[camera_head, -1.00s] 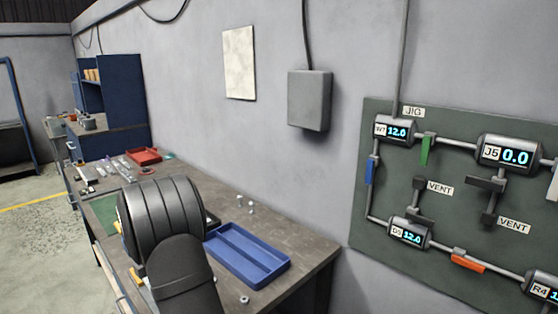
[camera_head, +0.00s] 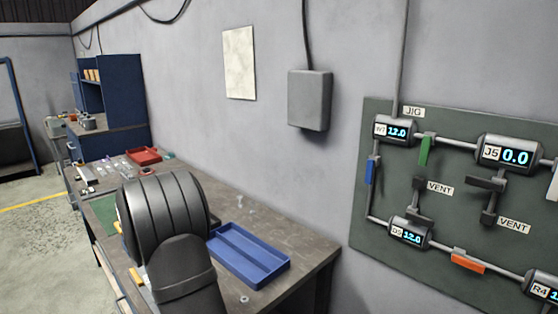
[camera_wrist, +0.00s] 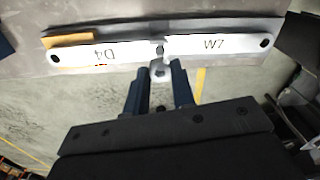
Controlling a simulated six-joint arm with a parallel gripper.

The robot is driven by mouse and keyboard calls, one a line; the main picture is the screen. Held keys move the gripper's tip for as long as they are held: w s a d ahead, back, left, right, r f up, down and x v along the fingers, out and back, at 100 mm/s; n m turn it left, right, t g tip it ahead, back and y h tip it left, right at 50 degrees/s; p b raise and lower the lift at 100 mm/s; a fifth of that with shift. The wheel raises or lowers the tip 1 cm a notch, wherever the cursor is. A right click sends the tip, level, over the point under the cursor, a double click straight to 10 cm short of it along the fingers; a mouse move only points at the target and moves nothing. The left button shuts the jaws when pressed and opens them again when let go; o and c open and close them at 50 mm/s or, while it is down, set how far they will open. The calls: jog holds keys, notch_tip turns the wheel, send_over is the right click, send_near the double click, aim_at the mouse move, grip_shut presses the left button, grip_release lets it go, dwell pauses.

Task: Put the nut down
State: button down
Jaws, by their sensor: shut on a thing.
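In the wrist view my gripper (camera_wrist: 160,68) points at the bench edge, its two dark fingers shut on a small pale nut (camera_wrist: 159,75) at their tips. Just beyond the nut, the inner ends of two pale metal brackets come together at a small metal fastener (camera_wrist: 159,50). The left bracket (camera_wrist: 80,53) is marked D4 and reads upside down; the right bracket (camera_wrist: 230,46) is marked W7. I cannot tell whether the nut touches anything. In the head view my own arm hides the gripper and the held nut.
A blue divided tray (camera_head: 284,264) lies on the workbench (camera_head: 310,246). Small loose hardware (camera_head: 240,201) lies behind it and a nut (camera_head: 244,299) lies at the front edge. A red tray (camera_head: 145,155) stands farther back. A wall panel with gauges (camera_head: 365,245) is at right.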

jog(key=shift+r, duration=0.5)
jog(key=shift+d, duration=0.1)
jog(key=s+d+m, duration=0.2)
jog(key=s+d, duration=0.1)
jog(key=d, duration=2.3)
jog(key=a+f, duration=0.2)
jog(key=a, duration=0.1)
jog(key=w+a+f, duration=0.1)
jog(key=a+f, duration=0.1)
jog(key=a, duration=0.2)
jog(key=a+f, duration=0.2)
jog(key=a, duration=0.2)
jog(key=shift+w+f, duration=0.1)
jog(key=shift+w, duration=0.2)
jog(key=shift+a+f, duration=0.15)
jog(key=shift+f, duration=1.9)
jog(key=shift+f, duration=0.15)
